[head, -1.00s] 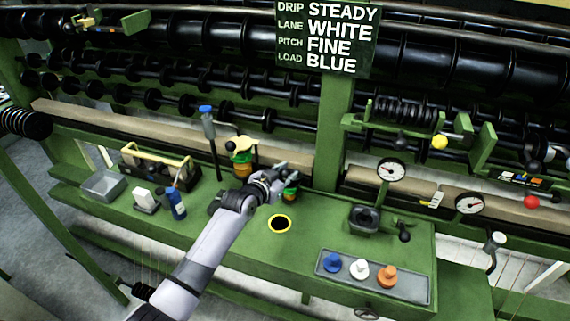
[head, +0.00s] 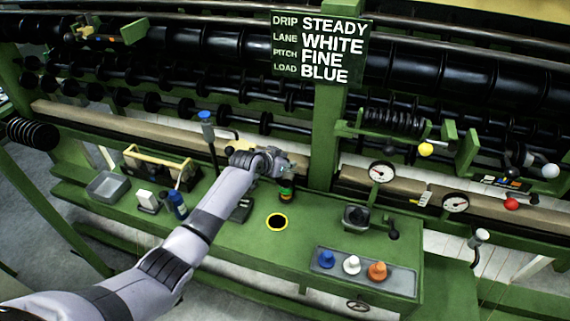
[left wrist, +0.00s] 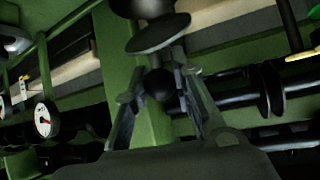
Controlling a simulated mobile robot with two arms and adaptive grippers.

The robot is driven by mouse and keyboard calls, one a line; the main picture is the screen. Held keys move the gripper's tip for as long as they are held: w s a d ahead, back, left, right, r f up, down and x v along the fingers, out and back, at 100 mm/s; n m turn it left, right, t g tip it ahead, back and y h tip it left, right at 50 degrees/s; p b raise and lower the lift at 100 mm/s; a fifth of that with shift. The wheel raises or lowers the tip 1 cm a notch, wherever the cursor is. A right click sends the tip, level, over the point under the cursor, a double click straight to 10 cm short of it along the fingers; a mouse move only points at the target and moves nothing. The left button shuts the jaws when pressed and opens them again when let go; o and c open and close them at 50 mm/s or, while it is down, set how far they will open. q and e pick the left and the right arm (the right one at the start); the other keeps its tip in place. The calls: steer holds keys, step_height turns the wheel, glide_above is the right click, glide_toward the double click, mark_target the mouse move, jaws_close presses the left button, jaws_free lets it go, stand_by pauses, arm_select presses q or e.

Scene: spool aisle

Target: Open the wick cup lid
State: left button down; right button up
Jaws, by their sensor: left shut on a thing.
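My left gripper (head: 290,168) reaches over the bench, just above a small cup with an orange and green body (head: 286,193). In the left wrist view my left gripper's fingers (left wrist: 162,98) stand on both sides of a dark ball knob (left wrist: 161,83) and are shut on it. The knob sits next to a dark disc-like lid (left wrist: 158,34), with another dark round part beyond it. The lid is hidden by the gripper in the head view. I cannot tell whether it is clear of the cup. My right gripper is not in view.
A yellow-rimmed hole (head: 277,222) is in the green bench in front of the cup. A grey tray (head: 398,281) holds blue, white and orange pieces. A blue-topped lever (head: 207,125) stands behind my arm. Dials (head: 382,172) and dark rollers are at the back.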

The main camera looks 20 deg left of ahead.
arm_select(q)
steer(key=shift+w+r, duration=0.2)
steer(key=shift+r, duration=0.2)
steer(key=c, duration=1.8)
jaws_free()
steer(key=o, duration=0.5)
steer(key=shift+f, duration=0.25)
steer(key=shift+c, duration=0.2)
steer(key=shift+s, duration=0.1)
steer(key=shift+s, duration=0.1)
steer(key=v, duration=1.2)
steer(key=shift+f, duration=0.1)
